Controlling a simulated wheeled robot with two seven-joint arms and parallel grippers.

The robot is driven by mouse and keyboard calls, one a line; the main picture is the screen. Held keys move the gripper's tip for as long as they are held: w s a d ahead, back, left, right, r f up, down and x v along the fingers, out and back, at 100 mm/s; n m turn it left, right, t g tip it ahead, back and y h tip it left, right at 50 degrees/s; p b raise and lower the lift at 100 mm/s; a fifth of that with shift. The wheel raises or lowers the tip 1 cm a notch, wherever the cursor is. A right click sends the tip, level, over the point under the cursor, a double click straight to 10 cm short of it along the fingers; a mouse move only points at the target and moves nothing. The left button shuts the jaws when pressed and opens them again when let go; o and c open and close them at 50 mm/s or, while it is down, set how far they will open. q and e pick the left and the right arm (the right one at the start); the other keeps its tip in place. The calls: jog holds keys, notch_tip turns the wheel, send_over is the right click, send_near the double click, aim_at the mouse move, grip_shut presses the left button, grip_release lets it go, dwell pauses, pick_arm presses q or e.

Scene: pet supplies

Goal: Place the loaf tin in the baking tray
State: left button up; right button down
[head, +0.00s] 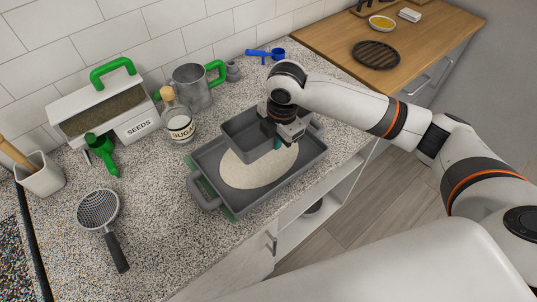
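The loaf tin (247,140) is dark grey, rectangular and empty. It is upright over the back part of the baking tray. My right gripper (287,136) is at the tin's right end and looks shut on its wall; the fingertips are partly hidden. The baking tray (206,200) is a larger grey tray with end handles, lying on the speckled counter. A flat beige oval (258,174) lies in the tray, partly covered by the tin. I cannot tell whether the tin touches the oval or tray. My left gripper is not in view.
Behind the tray stand a sugar jar (180,125), a metal mug (193,88) with green handle and a seeds box (105,112). A green scoop (104,152) and a strainer (98,210) lie left. The counter's front edge is close to the tray.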

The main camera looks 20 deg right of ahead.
aim_at(275, 165)
notch_tip(275, 165, down, 7)
jog(key=shift+f+p, duration=0.1)
jog(key=shift+p, duration=0.5)
jog(key=shift+f, duration=0.1)
jog(key=shift+f, duration=0.1)
jog(key=c, duration=1.7)
grip_release()
jog(key=r, duration=0.4)
jog(key=r+b, duration=0.1)
jog(key=r, duration=0.3)
jog(key=s+r, duration=0.1)
jog(key=r, duration=0.3)
jog(key=shift+s+d+r, duration=0.1)
jog(key=shift+d+r, duration=0.05)
jog(key=shift+d, duration=0.05)
